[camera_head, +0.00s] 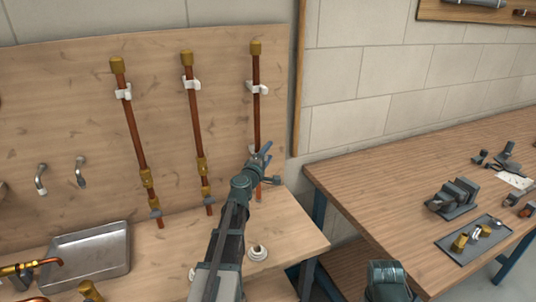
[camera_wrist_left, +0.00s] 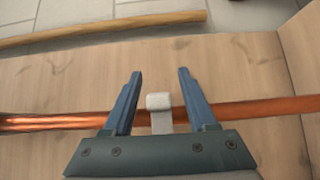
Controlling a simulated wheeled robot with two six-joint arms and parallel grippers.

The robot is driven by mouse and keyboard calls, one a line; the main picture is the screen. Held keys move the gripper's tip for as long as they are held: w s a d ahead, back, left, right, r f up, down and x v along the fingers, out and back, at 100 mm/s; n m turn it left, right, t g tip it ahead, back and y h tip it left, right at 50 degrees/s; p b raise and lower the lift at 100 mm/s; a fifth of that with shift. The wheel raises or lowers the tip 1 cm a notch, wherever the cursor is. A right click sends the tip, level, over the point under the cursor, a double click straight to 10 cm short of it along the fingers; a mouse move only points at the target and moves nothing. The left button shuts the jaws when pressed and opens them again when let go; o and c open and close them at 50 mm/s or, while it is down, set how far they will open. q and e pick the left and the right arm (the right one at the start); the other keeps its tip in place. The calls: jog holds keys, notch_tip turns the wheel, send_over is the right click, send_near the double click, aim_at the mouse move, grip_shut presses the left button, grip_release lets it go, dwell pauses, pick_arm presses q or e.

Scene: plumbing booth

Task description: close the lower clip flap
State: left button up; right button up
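The right-hand copper pipe (camera_head: 256,118) stands upright on the wooden back panel. Its lower clip (camera_head: 252,149) shows only as a small white piece beside my left gripper (camera_head: 264,152), which hides most of it. In the left wrist view the white clip (camera_wrist_left: 159,102) sits at the copper pipe (camera_wrist_left: 235,109), with a pale strip reaching down towards the gripper body. My left gripper (camera_wrist_left: 160,74) is open, one blue finger on each side of the clip, with gaps on both sides. Whether the flap touches the pipe is unclear.
An upper white clip (camera_head: 257,88) is higher on the same pipe. Two more copper pipes (camera_head: 194,115) stand to the left. A metal tray (camera_head: 88,252) and a white round fitting (camera_head: 258,253) are on the ledge. A workbench (camera_head: 375,185) with tools stands at right.

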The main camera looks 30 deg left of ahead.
pick_arm(q)
jog(key=shift+s, duration=0.1)
jog(key=s+d, duration=0.1)
jog(key=s, duration=1.2)
jog(key=shift+s+d, duration=0.15)
jog(key=shift+s, duration=0.15)
jog(key=s+d+f+m+g+h+p, duration=0.1)
jog(key=d+f+m+g+h, duration=0.3)
jog(key=d, duration=0.6)
jog(key=s+d+f+m+g+h+p, duration=0.25)
jog(key=d+m, duration=0.35)
jog(key=d, duration=0.4)
jog(key=s+d+f+m+g+h+p, duration=0.15)
jog(key=d+m+g, duration=0.3)
jog(key=d, duration=0.55)
jog(key=s+d+f+m+g+y+p, duration=0.1)
jog(key=s+f+m+g+y, duration=0.2)
jog(key=s, duration=0.4)
jog(key=s+d+f+m+g+y+p, duration=0.2)
jog(key=s+f+m+g+y, duration=0.1)
jog(key=s, duration=0.5)
jog(key=shift+s+m+g+y, duration=0.25)
jog(key=shift+m+g+y, duration=0.45)
jog(key=shift+m+y, duration=0.35)
